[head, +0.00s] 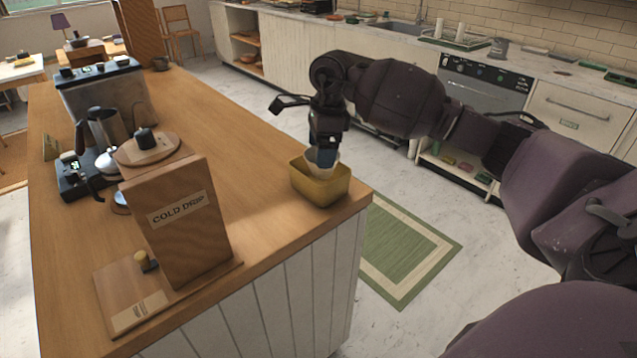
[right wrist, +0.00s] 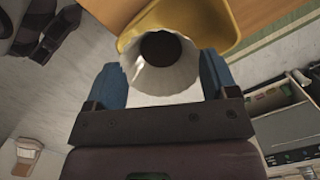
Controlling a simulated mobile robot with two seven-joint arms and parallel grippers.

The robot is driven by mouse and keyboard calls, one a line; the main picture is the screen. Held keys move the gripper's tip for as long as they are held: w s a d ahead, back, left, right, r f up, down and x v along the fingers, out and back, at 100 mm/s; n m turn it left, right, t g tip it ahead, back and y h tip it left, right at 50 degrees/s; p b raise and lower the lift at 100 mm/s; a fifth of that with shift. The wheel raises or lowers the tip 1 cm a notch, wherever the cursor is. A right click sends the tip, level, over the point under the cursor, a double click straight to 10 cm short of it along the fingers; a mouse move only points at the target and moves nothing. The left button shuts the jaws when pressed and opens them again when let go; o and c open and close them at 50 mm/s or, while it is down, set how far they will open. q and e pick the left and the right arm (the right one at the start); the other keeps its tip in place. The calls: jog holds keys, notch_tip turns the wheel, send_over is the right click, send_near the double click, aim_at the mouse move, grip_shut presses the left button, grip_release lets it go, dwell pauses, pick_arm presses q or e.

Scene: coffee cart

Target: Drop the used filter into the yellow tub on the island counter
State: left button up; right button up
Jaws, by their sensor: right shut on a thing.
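The used filter (head: 321,159) is a pale paper cone. My right gripper (head: 325,150) is shut on it and holds it over the yellow tub (head: 322,190), which stands at the right corner of the island counter (head: 232,128). In the right wrist view the filter (right wrist: 160,80) is between the blue fingers of the gripper (right wrist: 163,85), with dark grounds inside. The tub (right wrist: 213,22) shows behind the filter there. In the head view the filter's lower end appears at or just inside the tub's opening; whether it touches is unclear. My left gripper is not seen.
A wooden cold drip stand (head: 178,225) is at the near left of the counter. A kettle (head: 103,128) and a coffee machine (head: 102,92) stand farther back. A green rug (head: 405,250) lies on the floor beside the island. The counter between stand and tub is clear.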

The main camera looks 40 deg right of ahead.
jog(key=shift+f, duration=0.4)
jog(key=shift+r, duration=0.1)
jog(key=o, duration=0.8)
jog(key=shift+s+d+r+p, duration=0.1)
jog(key=shift+d+r, duration=0.1)
jog(key=shift+r, duration=1.6)
jog(key=shift+s+d+r+p, duration=0.1)
jog(key=shift+d+r+p, duration=0.1)
jog(key=shift+r, duration=1.55)
jog(key=shift+s+d+r+p, duration=0.1)
jog(key=shift+d+r, duration=0.1)
jog(key=shift+r, duration=1.6)
